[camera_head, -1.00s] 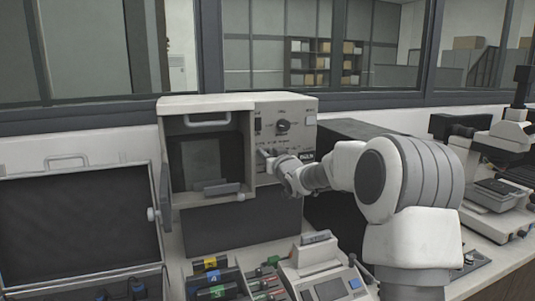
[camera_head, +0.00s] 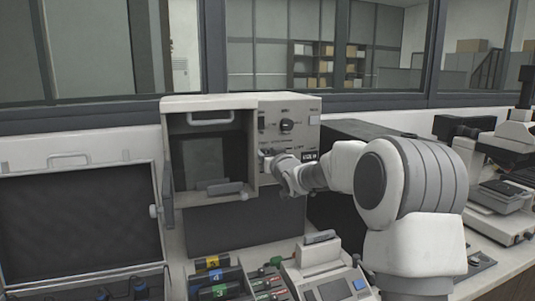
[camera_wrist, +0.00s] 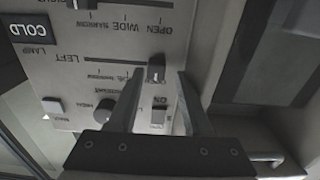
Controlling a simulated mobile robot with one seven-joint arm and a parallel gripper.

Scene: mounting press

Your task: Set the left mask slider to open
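The left mask slider (camera_wrist: 155,68) is a small dark knob on the grey panel, in the slot row marked LEFT. In the wrist view, where the lettering is upside down, it sits at the row's right end, roughly in line with the OPEN mark printed for the other row. The row's own marks are partly hidden by a finger. My gripper (camera_wrist: 161,73) is open, with one finger on each side of the knob and gaps showing; contact is unclear. In the head view my gripper (camera_head: 268,160) is at the panel front and the slider cannot be made out.
A second slider knob (camera_wrist: 80,3) is at the wrist view's top edge. A round knob (camera_wrist: 104,111) and a switch (camera_wrist: 158,110) lie close to the fingers. The press's open chamber (camera_head: 208,162) is left of the panel, and a small device (camera_head: 320,262) stands below on the bench.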

